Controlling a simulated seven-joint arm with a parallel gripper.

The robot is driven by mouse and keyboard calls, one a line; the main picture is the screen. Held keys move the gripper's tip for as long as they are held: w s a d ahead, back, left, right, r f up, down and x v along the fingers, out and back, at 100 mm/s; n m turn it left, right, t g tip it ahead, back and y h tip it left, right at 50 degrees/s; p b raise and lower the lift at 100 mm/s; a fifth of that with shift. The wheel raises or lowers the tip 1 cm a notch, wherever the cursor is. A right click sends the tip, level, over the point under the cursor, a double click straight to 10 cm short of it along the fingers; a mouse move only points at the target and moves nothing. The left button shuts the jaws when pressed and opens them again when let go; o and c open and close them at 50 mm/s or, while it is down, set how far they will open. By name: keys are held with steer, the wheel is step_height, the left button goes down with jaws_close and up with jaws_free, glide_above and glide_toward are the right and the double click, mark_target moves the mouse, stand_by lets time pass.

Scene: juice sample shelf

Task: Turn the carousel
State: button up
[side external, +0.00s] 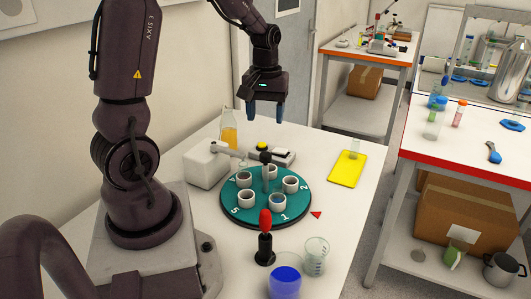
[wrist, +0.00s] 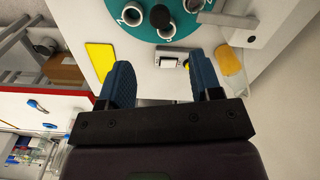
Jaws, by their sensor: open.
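The carousel (side external: 264,209) is a round teal disc on the white table, with white numbers near its rim.
A white box (side external: 206,165) with an arm and an orange-filled bottle (side external: 229,133) stand left of the carousel. A small device (side external: 271,156) sits behind it. A yellow mat (side external: 346,170) lies right. A red-handled tool (side external: 265,232), a beaker (side external: 315,256) and a blue-filled cup (side external: 285,282) stand in front.

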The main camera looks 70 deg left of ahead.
mark_target(266, 154)
step_height(266, 154, down, 11)
steer(key=shift+f, duration=0.1)
stand_by(0.3)
jaws_close()
